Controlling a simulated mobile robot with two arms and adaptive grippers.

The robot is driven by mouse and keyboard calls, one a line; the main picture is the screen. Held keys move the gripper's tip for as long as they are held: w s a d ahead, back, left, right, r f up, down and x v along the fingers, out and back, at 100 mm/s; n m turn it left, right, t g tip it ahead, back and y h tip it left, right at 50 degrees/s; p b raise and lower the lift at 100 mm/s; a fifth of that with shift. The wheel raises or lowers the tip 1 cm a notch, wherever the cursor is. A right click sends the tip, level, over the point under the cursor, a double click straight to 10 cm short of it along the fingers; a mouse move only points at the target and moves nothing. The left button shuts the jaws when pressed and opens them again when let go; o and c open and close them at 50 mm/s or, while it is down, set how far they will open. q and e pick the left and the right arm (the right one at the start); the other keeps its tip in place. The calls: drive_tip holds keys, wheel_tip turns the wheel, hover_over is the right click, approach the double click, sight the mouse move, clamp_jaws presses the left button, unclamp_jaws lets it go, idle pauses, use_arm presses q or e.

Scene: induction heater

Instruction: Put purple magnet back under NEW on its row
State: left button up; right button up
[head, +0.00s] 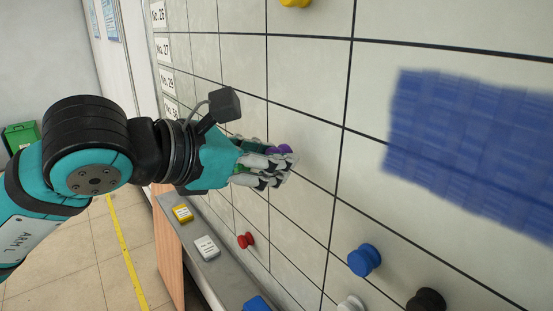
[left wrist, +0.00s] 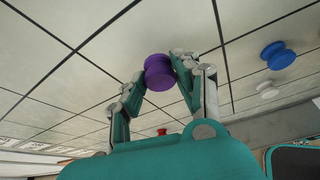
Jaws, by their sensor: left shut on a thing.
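The purple magnet (head: 284,149) is a round spool shape, mostly hidden by fingers in the head view. In the left wrist view the purple magnet (left wrist: 159,73) sits between both fingertips. My left gripper (head: 279,163) is shut on it, close to the gridded whiteboard (head: 300,95). I cannot tell whether the magnet touches the board. No NEW heading can be read in either view. My right gripper is not in view.
A yellow magnet (head: 294,2) is at the top. Red (head: 246,240), blue (head: 364,260), white (head: 350,303) and black (head: 427,301) magnets are on the lower board. A blue hatched patch (head: 470,145) covers cells at right. A ledge (head: 213,263) below holds yellow, white and blue items.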

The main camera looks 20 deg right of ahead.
use_arm(q)
drive_tip(key=a, duration=0.1)
drive_tip(key=s+a+b, duration=0.1)
drive_tip(key=a, duration=0.1)
drive_tip(key=a+b, duration=0.1)
drive_tip(key=shift+s+a, duration=0.25)
drive_tip(key=shift+s, duration=0.05)
idle(0.5)
